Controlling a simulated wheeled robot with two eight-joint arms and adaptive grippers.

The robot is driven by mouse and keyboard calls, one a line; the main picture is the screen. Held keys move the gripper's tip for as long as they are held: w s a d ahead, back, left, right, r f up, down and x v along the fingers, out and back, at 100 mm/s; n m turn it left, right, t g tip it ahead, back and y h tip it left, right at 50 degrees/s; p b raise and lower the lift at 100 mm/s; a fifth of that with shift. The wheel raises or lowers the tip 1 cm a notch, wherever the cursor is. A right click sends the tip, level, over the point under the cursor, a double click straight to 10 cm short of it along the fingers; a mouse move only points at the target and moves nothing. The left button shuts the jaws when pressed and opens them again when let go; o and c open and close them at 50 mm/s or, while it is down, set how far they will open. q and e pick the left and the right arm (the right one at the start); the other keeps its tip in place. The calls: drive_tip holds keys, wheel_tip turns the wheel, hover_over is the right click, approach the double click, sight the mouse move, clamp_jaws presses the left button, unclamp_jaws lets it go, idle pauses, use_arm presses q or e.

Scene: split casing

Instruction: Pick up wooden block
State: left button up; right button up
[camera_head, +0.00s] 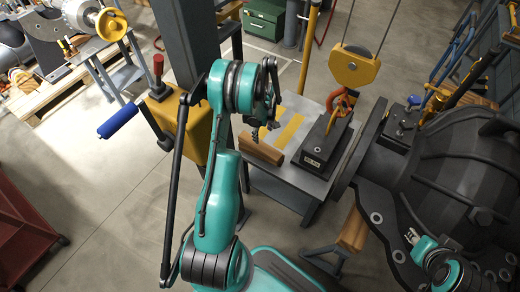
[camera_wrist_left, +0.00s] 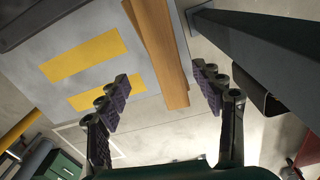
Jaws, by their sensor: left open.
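The wooden block (camera_head: 261,150) lies on the near left edge of a small grey table (camera_head: 293,184) in the head view. In the left wrist view the long brown block (camera_wrist_left: 160,50) runs from the top edge down between my fingers. My left gripper (camera_head: 264,133) is above the block in the head view. In the left wrist view its fingers (camera_wrist_left: 163,84) are spread with a gap on either side of the block, which appears untouched. Part of my right arm shows at lower right in the head view; its gripper (camera_head: 412,237) is small and its jaw state is unclear.
A dark weight (camera_head: 320,150) hangs under or stands below an orange hook (camera_head: 342,105) on the table's right. A large dark casing (camera_head: 450,170) fills the right. A grey column (camera_head: 187,40) stands behind my left arm. Yellow stripes (camera_wrist_left: 85,57) mark the tabletop.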

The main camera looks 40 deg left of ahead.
use_arm(q)
drive_tip(key=b, duration=0.1)
hover_over(260, 145)
drive_tip(key=shift+n, duration=0.4)
wheel_tip(260, 145, down, 5)
drive_tip(key=shift+d+r, duration=0.1)
drive_tip(key=shift+d, duration=0.05)
wheel_tip(260, 145, down, 6)
drive_tip(key=b, duration=0.3)
drive_tip(key=shift+r, duration=0.15)
drive_tip(key=c, duration=1.5)
drive_tip(key=shift+c, duration=0.2)
